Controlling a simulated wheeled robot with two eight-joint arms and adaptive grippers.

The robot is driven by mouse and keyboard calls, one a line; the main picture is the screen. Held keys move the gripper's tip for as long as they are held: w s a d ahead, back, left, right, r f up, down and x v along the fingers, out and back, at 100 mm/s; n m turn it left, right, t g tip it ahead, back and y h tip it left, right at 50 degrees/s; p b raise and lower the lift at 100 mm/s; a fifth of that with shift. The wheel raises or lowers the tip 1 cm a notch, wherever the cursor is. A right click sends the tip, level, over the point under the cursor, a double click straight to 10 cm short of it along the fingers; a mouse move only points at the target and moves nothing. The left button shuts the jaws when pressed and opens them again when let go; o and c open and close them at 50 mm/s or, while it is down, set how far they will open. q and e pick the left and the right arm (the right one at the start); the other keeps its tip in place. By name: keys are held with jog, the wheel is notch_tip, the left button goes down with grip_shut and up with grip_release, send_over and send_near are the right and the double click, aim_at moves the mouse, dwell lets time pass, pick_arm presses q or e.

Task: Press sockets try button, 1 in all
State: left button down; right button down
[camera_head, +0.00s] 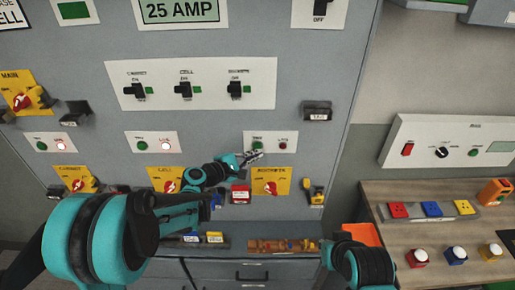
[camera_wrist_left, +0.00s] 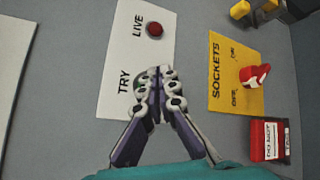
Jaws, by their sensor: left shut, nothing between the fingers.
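The sockets try button (camera_head: 257,141) is a green round button on a small white plate (camera_head: 270,149) on the grey cabinet front. A red live lamp (camera_head: 283,145) sits to its right. My left gripper (camera_head: 250,156) is shut and empty, its fingertips at the lower left of the button. In the left wrist view the shut fingertips (camera_wrist_left: 159,82) cover most of the button, beside the TRY label (camera_wrist_left: 124,80); whether they touch it I cannot tell. The live lamp (camera_wrist_left: 155,29) is clear of the fingers there. My right gripper is out of view.
The yellow SOCKETS switch plate (camera_head: 271,182) with a red knob is below the button. A red tag box (camera_head: 240,194) and a yellow padlock-like item (camera_head: 314,191) are nearby. A wooden bench (camera_head: 400,193) with coloured blocks stands at the right.

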pick_arm(q)
jog(key=s, duration=0.5)
dwell(0.3)
dwell(0.6)
jog(key=s+a+f+m+g+y+b, duration=0.1)
jog(key=s+a+f+m+y+b, duration=0.2)
jog(key=s, duration=0.5)
jog(key=s+a+f+m+g+y+b, duration=0.1)
jog(key=s+a+f+m+y+b, duration=0.3)
jog(key=s+a+f+m, duration=0.3)
jog(key=s+a+f+m+g+y+b, duration=0.1)
jog(key=s+a+f+m+y+b, duration=0.2)
jog(key=s, duration=0.8)
jog(key=a+f+m+b, duration=0.2)
jog(key=a+b, duration=0.1)
jog(key=a, duration=0.1)
jog(key=shift+f+m+g+y, duration=0.3)
jog(key=shift+f+g, duration=0.1)
jog(key=shift+s, duration=0.1)
